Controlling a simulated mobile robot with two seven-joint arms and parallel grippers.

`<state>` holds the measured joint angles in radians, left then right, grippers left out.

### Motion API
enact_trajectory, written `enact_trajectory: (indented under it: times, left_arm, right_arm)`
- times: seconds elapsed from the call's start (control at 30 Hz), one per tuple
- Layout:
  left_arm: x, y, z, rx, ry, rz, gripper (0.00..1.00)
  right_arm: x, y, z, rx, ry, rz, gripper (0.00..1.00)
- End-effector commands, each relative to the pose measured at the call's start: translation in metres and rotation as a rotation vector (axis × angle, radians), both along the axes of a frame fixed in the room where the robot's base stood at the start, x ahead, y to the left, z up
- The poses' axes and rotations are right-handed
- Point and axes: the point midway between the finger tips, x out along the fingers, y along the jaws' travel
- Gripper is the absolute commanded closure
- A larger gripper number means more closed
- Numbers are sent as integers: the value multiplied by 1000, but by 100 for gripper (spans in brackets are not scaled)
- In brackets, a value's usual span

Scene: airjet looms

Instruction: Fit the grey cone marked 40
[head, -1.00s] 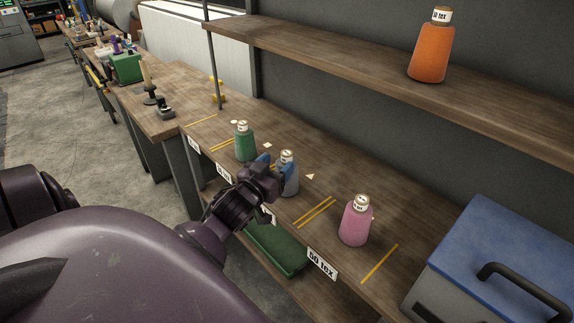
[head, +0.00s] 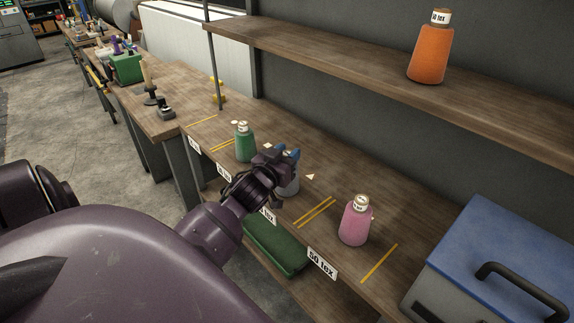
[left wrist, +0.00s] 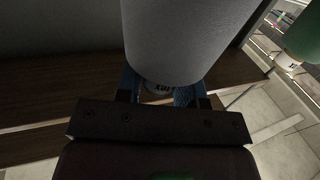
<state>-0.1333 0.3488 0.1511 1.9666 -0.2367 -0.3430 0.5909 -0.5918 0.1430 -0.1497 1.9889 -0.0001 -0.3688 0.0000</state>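My right gripper is not in view.
A green cone (head: 244,144) and a pink cone (head: 355,222) stand either side on the bench (head: 330,195). An orange cone (head: 430,55) stands on the upper shelf (head: 340,60). A blue-lidded box (head: 510,240) is at right; a green bin (head: 273,246) sits below the bench edge.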

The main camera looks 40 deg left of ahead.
Motion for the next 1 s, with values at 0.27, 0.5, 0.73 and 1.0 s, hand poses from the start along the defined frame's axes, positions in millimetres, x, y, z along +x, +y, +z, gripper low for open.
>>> enact_trajectory:
  times: [0.27,0.5,0.73,1.0]
  left_arm:
    - [0,0,0,0,0,0,100]
    - [0,0,1,0,-2,0,100]
    - [0,0,14,2,-5,-1,100]
    - [0,0,73,4,-8,-3,100]
  right_arm:
    - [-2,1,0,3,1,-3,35]
    - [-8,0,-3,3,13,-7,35]
    - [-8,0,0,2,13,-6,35]
    - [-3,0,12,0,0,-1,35]
